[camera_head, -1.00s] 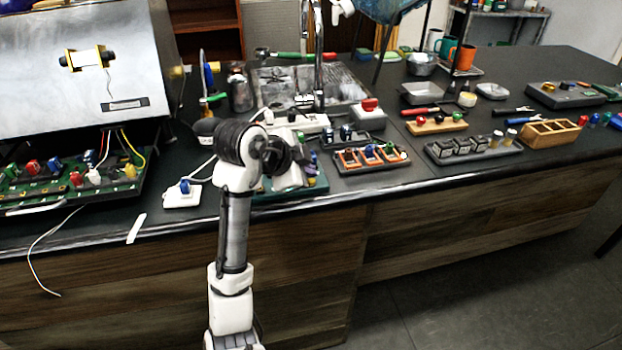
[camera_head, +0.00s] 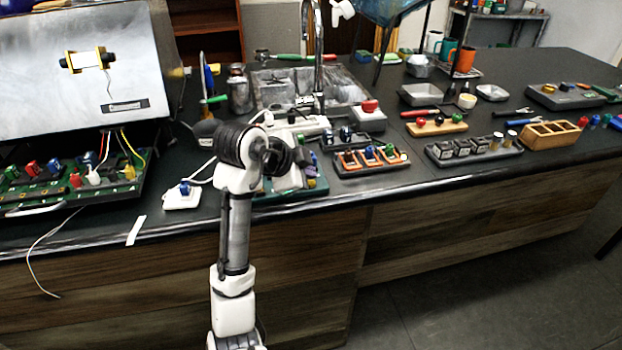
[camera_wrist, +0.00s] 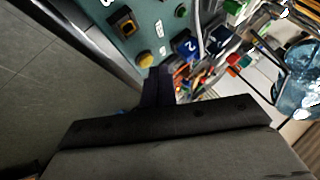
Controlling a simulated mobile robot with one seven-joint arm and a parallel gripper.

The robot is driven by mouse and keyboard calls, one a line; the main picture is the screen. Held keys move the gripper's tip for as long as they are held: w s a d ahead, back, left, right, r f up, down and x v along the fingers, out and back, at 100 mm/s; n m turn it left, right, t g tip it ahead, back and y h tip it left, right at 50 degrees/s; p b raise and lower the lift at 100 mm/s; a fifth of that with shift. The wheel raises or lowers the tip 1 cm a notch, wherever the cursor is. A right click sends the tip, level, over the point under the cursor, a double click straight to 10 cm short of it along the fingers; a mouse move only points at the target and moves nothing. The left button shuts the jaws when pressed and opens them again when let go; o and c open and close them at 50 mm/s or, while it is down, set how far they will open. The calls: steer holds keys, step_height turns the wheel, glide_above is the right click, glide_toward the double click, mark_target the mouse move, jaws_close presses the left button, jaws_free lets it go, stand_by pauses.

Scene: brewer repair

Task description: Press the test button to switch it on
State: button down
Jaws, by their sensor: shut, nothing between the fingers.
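In the wrist view my gripper (camera_wrist: 158,78) is shut and empty. Its dark fingertips are just below a round yellow button (camera_wrist: 146,59) on a teal panel (camera_wrist: 150,28). Whether they touch it I cannot tell. A yellow-and-black square switch (camera_wrist: 124,22) and a green round knob (camera_wrist: 180,11) are on the same panel. I cannot read which control is the test button. In the head view the teal panel (camera_head: 312,188) lies near the counter's front edge, mostly hidden by my arm, and my fingers are hidden too.
A blue block (camera_wrist: 185,45) is right of the yellow button. In the head view, a white box with a blue button (camera_head: 183,198) stands left of my arm. A tray of orange-framed parts (camera_head: 368,160) is to its right. The counter's front edge (camera_head: 400,190) is clear.

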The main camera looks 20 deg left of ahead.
step_height(320, 180, up, 6)
steer(key=p, duration=0.4)
stand_by(0.4)
